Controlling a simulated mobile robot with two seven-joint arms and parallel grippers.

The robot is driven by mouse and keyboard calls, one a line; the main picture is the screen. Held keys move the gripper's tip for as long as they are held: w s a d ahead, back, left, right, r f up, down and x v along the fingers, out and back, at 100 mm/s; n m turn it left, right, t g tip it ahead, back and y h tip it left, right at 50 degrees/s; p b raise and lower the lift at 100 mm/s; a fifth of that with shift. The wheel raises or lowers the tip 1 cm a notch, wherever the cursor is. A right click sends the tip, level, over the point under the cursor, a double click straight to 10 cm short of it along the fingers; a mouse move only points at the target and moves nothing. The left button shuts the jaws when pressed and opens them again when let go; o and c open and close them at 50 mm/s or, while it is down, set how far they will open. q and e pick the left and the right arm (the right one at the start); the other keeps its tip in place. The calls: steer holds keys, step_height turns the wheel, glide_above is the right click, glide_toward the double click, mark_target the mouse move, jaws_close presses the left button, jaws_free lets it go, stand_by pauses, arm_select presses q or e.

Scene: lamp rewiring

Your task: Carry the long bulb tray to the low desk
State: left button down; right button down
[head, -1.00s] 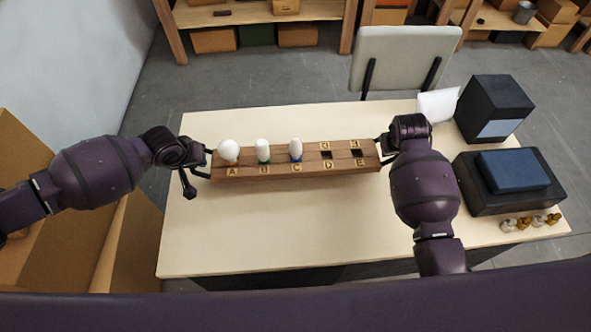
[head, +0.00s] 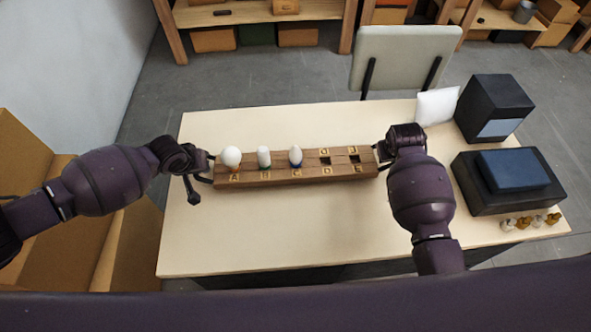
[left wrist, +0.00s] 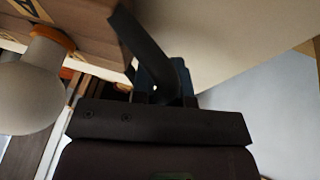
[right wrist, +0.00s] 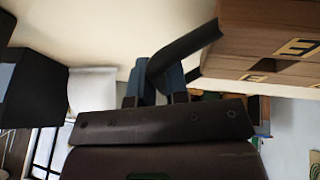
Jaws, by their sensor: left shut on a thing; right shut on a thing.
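The long wooden bulb tray (head: 290,177) lies across the middle of the low desk (head: 250,230) in the head view, or just over it; I cannot tell whether it touches. It carries three white bulbs over the letters A, B and C: a round one (head: 231,157), a tubular one (head: 264,156) and a pointed one (head: 295,155). Two square holes at D and E are empty. My left gripper (head: 210,168) is shut on the tray's left end. My right gripper (head: 379,160) is shut on its right end. The round bulb also shows in the left wrist view (left wrist: 30,85).
At the desk's right are a black box (head: 494,107), a dark case with a blue top (head: 513,170), a white packet (head: 437,106) and several small bulbs (head: 530,221). A chair (head: 404,60) stands behind. The desk's front and left are clear. Cardboard (head: 70,230) is at left.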

arm_select(q)
steer(key=shift+w+a+f, duration=0.15)
steer(key=shift+a+f, duration=0.05)
steer(key=shift+f, duration=0.2)
arm_select(e)
steer(key=shift+d+f, duration=0.15)
steer(key=shift+f, duration=0.25)
arm_select(q)
steer(key=c, duration=1.6)
jaws_free()
steer(key=shift+f, duration=0.2)
arm_select(e)
steer(key=c, duration=1.6)
jaws_free()
steer(key=shift+f, duration=0.2)
arm_select(q)
steer(key=o, duration=0.5)
steer(key=shift+r, duration=0.1)
arm_select(e)
steer(key=o, duration=0.5)
arm_select(q)
steer(key=shift+d, duration=0.1)
steer(key=shift+s, duration=0.2)
steer(key=v, duration=1.2)
arm_select(e)
steer(key=v, duration=1.2)
steer(key=shift+r, duration=0.1)
